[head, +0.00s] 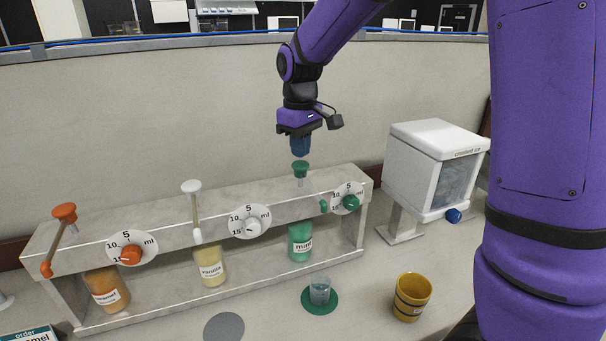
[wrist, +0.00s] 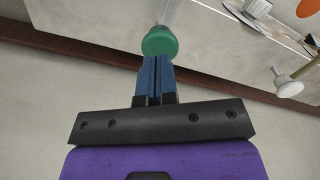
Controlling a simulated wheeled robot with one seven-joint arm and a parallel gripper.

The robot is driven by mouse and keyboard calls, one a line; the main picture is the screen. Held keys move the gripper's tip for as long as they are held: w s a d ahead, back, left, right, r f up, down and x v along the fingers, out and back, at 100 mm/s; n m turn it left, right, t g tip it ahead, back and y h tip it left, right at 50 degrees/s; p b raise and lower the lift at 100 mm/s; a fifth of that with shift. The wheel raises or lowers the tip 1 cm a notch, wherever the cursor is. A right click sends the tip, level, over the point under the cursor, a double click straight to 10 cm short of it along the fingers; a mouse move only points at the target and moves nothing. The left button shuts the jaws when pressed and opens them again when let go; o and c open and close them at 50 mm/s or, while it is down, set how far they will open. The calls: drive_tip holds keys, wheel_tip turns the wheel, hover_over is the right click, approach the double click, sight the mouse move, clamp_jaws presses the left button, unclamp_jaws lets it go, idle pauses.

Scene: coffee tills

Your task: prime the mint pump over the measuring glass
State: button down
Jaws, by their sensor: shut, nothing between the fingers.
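The mint pump's green head (head: 300,169) stands on the rack above the green mint bottle (head: 300,242). My gripper (head: 300,152) is shut and empty, pointing down just above the green head. In the wrist view the blue fingers (wrist: 156,62) are together and their tips appear at the green head (wrist: 160,41); I cannot tell if they touch. The mint nozzle (head: 323,206) is green, beside a green dial (head: 350,203). The measuring glass (head: 319,291) stands on a green mat (head: 322,307) in front of the mint bottle, with some liquid-like grey in it.
Left along the rack (head: 180,232) are the white vanilla pump (head: 191,187) and the orange caramel pump (head: 64,212). A grey mat (head: 224,327) lies bare in front. A yellow cup (head: 411,297) and a white dispenser (head: 432,165) stand to the right.

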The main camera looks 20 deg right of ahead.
sight(300, 163)
drive_tip(key=shift+f, duration=1.65)
drive_tip(key=shift+r, duration=2.8)
drive_tip(key=shift+f, duration=0.4)
drive_tip(key=shift+f, duration=2.4)
drive_tip(key=shift+r, duration=2.8)
